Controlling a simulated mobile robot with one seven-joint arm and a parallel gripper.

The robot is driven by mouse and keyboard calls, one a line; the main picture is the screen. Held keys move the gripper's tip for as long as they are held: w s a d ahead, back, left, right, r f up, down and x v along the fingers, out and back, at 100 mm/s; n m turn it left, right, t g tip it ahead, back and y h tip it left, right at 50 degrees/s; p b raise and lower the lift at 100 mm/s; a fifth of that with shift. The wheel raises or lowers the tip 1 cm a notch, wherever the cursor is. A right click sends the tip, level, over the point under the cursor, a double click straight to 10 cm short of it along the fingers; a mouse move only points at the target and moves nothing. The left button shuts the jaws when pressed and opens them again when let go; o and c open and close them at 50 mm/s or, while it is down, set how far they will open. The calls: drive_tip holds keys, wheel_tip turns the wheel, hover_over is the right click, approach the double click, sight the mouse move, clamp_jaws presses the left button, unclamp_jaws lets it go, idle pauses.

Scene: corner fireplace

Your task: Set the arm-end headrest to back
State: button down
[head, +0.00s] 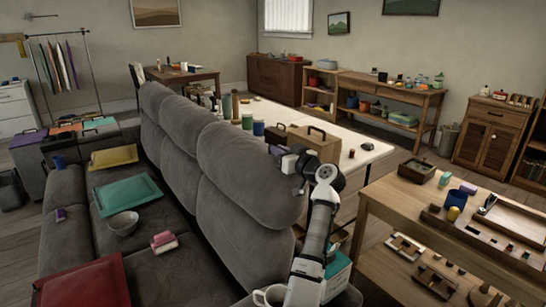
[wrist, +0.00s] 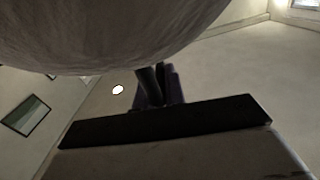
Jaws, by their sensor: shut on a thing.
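The arm-end headrest (head: 245,170) is the grey padded top of the nearest section of the sofa back. It stands up in line with the two headrests farther along, and its exact tilt is hard to tell. My gripper (head: 279,151) is at its upper right edge, on the back side, with my arm reaching up from below. In the wrist view the grey headrest fabric (wrist: 130,35) fills the top, and the dark fingers of my gripper (wrist: 158,85) run up against its lower edge. My gripper is shut on the headrest; the contact itself is mostly hidden.
Behind the sofa stands a white table (head: 362,150) with jars and a wooden box (head: 313,145). A wooden workbench (head: 390,205) is close on the right.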

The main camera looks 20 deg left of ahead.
drive_tip(key=shift+w+d, duration=0.1)
drive_tip(key=shift+d, duration=0.1)
drive_tip(key=c, duration=1.5)
unclamp_jaws()
drive_tip(key=shift+w+f, duration=0.15)
drive_tip(key=shift+s+d, duration=0.35)
drive_tip(key=shift+d, duration=0.05)
drive_tip(key=b+v, duration=0.3)
drive_tip(key=v, duration=0.9)
drive_tip(key=shift+s+d+b, duration=0.25)
drive_tip(key=shift+s+b, duration=0.1)
drive_tip(key=shift+b, duration=0.05)
